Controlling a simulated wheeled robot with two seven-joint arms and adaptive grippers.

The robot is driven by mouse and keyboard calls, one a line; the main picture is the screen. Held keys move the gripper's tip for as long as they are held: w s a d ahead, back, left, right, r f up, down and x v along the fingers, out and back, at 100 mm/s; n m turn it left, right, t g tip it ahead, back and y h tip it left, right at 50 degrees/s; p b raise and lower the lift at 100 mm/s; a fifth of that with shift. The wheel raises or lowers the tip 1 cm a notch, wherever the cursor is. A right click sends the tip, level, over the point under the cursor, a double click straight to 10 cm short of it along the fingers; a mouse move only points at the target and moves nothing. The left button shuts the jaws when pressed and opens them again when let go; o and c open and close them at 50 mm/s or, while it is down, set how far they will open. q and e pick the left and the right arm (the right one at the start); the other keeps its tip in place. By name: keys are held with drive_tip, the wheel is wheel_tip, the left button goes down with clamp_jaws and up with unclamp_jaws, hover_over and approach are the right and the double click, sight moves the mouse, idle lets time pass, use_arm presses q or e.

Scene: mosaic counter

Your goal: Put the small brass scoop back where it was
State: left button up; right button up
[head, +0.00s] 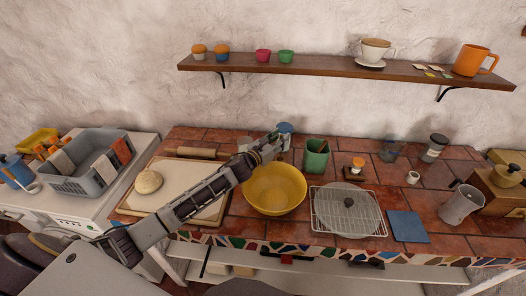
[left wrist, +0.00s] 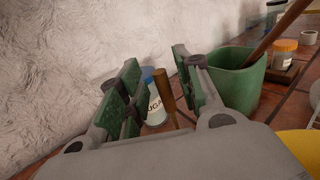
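My left gripper (head: 270,144) reaches over the counter, behind the yellow bowl. In the left wrist view its two green-padded fingers (left wrist: 163,88) stand apart. A brass-brown handle (left wrist: 165,92), which looks like the scoop's, stands nearly upright in the gap between them, closer to the right finger. I see no clear contact with the pads. The scoop cannot be made out there. My right gripper is not in view.
A green pot (head: 316,160) with a wooden utensil stands right of the gripper. A rolling pin (head: 197,153) and board (head: 145,205) are left. A wall shelf (head: 330,68) runs above.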

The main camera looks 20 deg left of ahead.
use_arm(q)
drive_tip(key=shift+b+v, duration=0.9)
drive_tip(key=shift+v, duration=4.05)
drive_tip(key=shift+s, duration=0.3)
drive_tip(key=shift+a, duration=0.1)
